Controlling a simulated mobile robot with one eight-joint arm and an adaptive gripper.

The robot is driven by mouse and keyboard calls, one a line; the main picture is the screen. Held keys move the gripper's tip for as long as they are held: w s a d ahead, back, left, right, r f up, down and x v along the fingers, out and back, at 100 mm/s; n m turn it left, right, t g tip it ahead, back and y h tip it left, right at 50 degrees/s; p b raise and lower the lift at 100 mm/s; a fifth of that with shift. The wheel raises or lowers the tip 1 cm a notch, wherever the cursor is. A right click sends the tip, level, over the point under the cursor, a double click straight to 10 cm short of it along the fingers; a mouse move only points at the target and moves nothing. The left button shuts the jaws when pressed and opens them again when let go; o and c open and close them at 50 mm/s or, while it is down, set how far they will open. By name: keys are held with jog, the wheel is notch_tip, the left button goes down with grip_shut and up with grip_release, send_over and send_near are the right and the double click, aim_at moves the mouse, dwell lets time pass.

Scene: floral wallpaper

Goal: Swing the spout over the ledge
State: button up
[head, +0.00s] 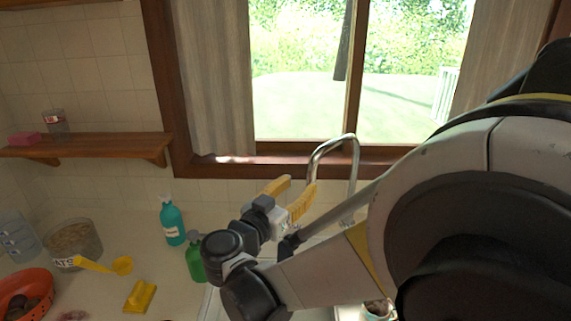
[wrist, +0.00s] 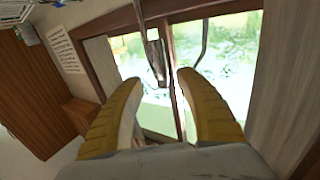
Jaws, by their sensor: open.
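The spout (head: 353,160) is a chrome pipe bent in a high arch. In the head view it stands in front of the window, its top overlapping the wooden window ledge (head: 270,160). My arm hides its lower part. My gripper (head: 298,190) has yellow fingers, spread apart with nothing between them. It is just left of and below the arch in the head view, apart from it as far as I can tell. The wrist view shows the open fingers (wrist: 160,82) pointing at the window, with a thin dark curved pipe (wrist: 204,38) beyond them, probably the spout.
A teal bottle (head: 172,222) and a green bottle (head: 194,258) stand on the counter left of my gripper. Further left are a glass bowl (head: 82,240), a yellow scoop (head: 121,266) and an orange colander (head: 30,283). A wooden shelf (head: 100,143) juts from the wall.

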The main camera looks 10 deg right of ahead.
aim_at(309, 175)
jog(key=b+x, duration=0.1)
jog(key=x, duration=0.6)
jog(key=shift+w+d, duration=0.1)
jog(key=shift+w, duration=0.15)
grip_shut()
